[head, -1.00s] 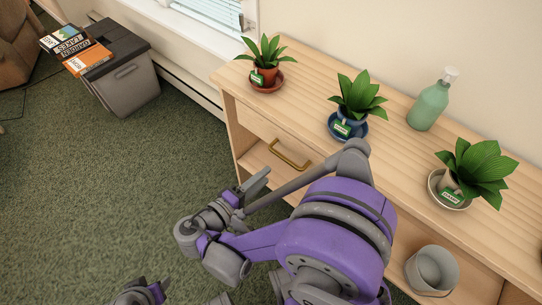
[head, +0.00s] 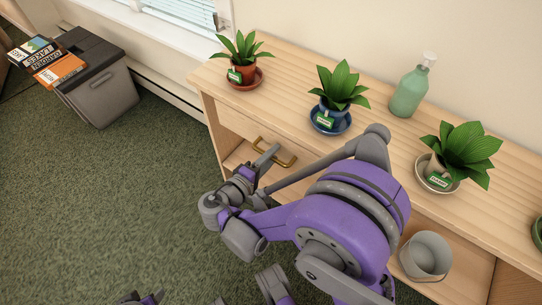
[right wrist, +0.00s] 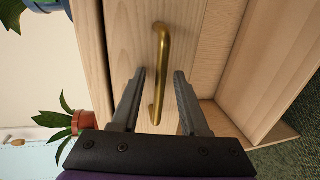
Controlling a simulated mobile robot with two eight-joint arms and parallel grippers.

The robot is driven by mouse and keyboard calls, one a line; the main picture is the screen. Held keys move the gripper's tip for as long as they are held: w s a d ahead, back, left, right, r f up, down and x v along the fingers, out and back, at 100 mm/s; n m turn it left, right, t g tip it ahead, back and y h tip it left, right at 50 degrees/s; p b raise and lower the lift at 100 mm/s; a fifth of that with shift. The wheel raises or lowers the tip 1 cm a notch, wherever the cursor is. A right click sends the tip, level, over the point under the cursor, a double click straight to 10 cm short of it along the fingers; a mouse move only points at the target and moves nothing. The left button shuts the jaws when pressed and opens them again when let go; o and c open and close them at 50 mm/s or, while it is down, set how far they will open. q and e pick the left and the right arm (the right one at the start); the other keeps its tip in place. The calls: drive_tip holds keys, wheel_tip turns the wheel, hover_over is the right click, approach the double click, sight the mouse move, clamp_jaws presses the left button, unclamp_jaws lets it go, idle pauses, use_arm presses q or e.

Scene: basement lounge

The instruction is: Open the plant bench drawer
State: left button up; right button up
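The plant bench (head: 290,68) is light wood and stands at the right in the head view. Its drawer (head: 231,119) looks shut, with its front flush. The drawer has a brass bar handle (head: 283,161), which also shows in the right wrist view (right wrist: 162,50). My right gripper (head: 264,161) is at the handle, partly hiding it in the head view. In the right wrist view the gripper (right wrist: 160,74) is open, with one finger on each side of the handle; contact cannot be told. Parts of my left gripper (head: 142,298) show at the bottom edge.
A grey bucket (head: 426,257) sits on the lower shelf. A grey bin (head: 103,92) stands left. Carpet (head: 110,200) is clear.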

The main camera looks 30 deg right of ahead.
clamp_jaws()
idle(1.3)
